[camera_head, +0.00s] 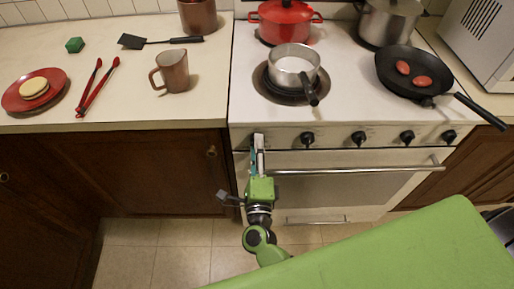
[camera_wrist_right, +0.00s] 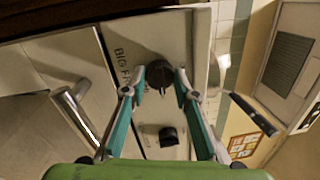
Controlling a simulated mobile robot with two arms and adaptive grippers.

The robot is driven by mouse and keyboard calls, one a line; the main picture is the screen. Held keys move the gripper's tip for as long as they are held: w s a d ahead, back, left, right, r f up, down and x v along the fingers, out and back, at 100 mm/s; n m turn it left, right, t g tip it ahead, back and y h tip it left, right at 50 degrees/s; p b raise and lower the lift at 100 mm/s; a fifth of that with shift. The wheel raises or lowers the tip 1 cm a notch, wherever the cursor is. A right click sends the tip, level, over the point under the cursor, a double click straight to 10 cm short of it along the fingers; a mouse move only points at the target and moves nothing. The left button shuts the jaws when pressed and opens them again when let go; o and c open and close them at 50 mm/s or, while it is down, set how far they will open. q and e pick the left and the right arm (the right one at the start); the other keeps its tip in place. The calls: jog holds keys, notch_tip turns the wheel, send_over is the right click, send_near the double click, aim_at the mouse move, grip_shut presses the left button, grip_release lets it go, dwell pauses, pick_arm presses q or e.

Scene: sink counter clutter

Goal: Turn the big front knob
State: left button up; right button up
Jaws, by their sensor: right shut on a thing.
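The stove's front panel has a row of black knobs. The leftmost knob (camera_wrist_right: 158,75) sits between the fingertips of my right gripper (camera_wrist_right: 159,80) in the right wrist view, beside partly hidden lettering that starts "BIG FR". In the head view my right gripper (camera_head: 258,146) reaches up to the panel's left end and largely covers that knob. The gripper is shut on the knob. Another knob (camera_wrist_right: 168,136) shows between the fingers in the right wrist view, and the same row continues to the right in the head view (camera_head: 307,139). My left gripper is not in view.
The oven handle (camera_head: 350,170) runs just below the knobs, right of my gripper. A saucepan (camera_head: 293,68), red pot (camera_head: 284,22), tall pot (camera_head: 388,22) and frying pan (camera_head: 408,70) stand on the stove. The pan's handle overhangs the front edge.

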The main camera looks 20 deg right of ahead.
dwell(0.3)
jog(key=o, duration=1.1)
jog(key=v, duration=1.2)
